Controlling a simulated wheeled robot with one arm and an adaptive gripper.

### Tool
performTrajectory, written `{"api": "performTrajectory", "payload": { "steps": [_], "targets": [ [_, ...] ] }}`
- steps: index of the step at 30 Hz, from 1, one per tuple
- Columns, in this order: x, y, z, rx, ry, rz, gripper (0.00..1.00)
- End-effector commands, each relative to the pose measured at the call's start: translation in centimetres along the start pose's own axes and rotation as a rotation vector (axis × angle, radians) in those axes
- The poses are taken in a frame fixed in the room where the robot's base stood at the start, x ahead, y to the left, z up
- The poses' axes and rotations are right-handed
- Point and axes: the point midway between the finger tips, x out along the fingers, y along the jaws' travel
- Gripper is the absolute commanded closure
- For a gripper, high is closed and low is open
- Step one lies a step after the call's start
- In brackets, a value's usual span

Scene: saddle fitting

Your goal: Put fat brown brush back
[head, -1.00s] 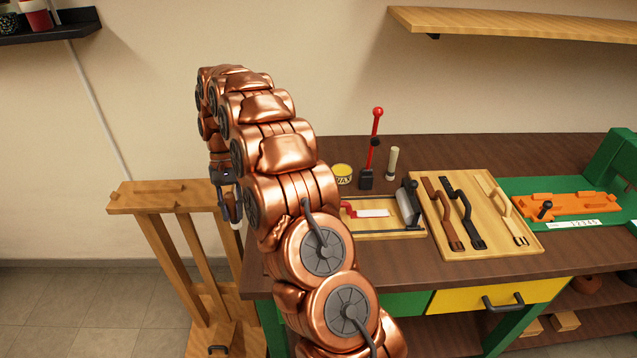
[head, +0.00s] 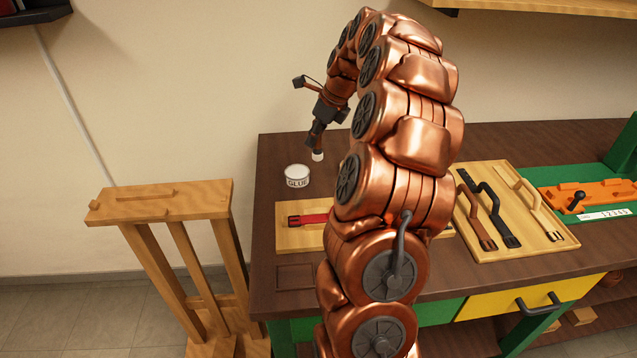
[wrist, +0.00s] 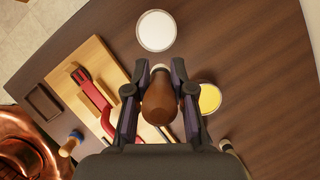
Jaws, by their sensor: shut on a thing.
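My gripper (head: 317,140) is shut on the fat brown brush (wrist: 160,97). In the wrist view its round brown handle sits between the two fingers. In the head view the brush's white tip (head: 318,156) points down, above the bench top. The gripper is above the back left part of the bench, a little behind and right of the white glue tin (head: 297,176). That tin also shows in the wrist view (wrist: 156,30), apart from the brush. The brush's lower part is mostly hidden by its handle in the wrist view.
A yellow tin (wrist: 209,98) stands close to the gripper's right finger. A wooden board (head: 290,239) carries a red strap (head: 308,219). A rectangular outline (head: 295,277) marks the bench's front left. A blue-banded wooden tool (wrist: 70,145) is nearby. A wooden stand (head: 160,203) is left.

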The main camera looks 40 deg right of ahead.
Motion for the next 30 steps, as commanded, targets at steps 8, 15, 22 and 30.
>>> {"api": "performTrajectory", "payload": {
  "steps": [8, 15, 22, 30],
  "targets": [
    [-1.7, -1.9, -2.1, 0.205, 0.001, -0.086, 1.00],
    [-0.3, -2.0, -3.0, 0.226, 0.002, -0.090, 1.00],
    [3.0, -1.9, -4.3, 0.223, 0.002, -0.089, 1.00],
    [5.3, -1.7, -5.2, 0.220, 0.003, -0.087, 1.00]
  ]
}}
